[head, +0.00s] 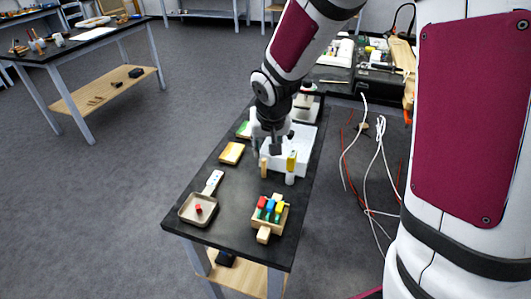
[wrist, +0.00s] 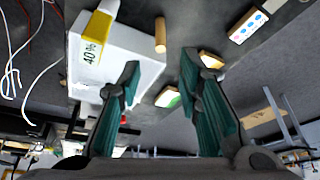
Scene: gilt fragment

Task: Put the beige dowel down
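The beige dowel (head: 264,167) stands upright on the dark table (head: 210,228), in front of the white box. It also shows in the wrist view (wrist: 160,36), beyond my fingertips and roughly centred between them. My gripper (head: 276,147) is just behind and above the dowel in the head view. In the wrist view my gripper (wrist: 160,65) has its two fingers spread wide with nothing between them. The dowel looks apart from both fingers.
A white bottle with a yellow label (head: 291,165) stands right of the dowel, near a white box (head: 308,140). Nearby are a yellow-topped block (head: 232,153), a white panel with buttons (head: 212,182), a tray (head: 185,213) and a wooden rack with coloured pieces (head: 264,233).

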